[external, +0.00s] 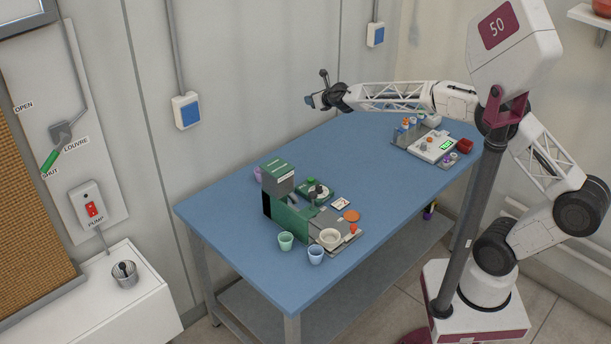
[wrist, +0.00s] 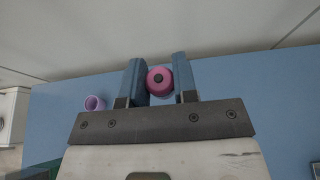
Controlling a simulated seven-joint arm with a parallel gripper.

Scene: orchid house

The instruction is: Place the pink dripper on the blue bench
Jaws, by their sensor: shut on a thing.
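My gripper (external: 314,100) is raised above the far edge of the blue bench (external: 370,180), near the wall. In the wrist view, my gripper (wrist: 157,68) has its two blue-grey fingers on either side of the pink dripper (wrist: 160,82) and is shut on it. The dripper shows a round pink end with a dark centre. I cannot make it out in the external view. The bench top (wrist: 265,110) lies below it in the wrist view, and the dripper looks clear of the surface.
A green machine (external: 285,210) stands on the bench's near left part, with a mint cup (external: 286,241), a light-blue cup (external: 316,254) and a white bowl (external: 330,237) around it. A lilac cup (wrist: 94,103) stands behind it. A scale (external: 432,147) and small items occupy the far right. The bench middle is clear.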

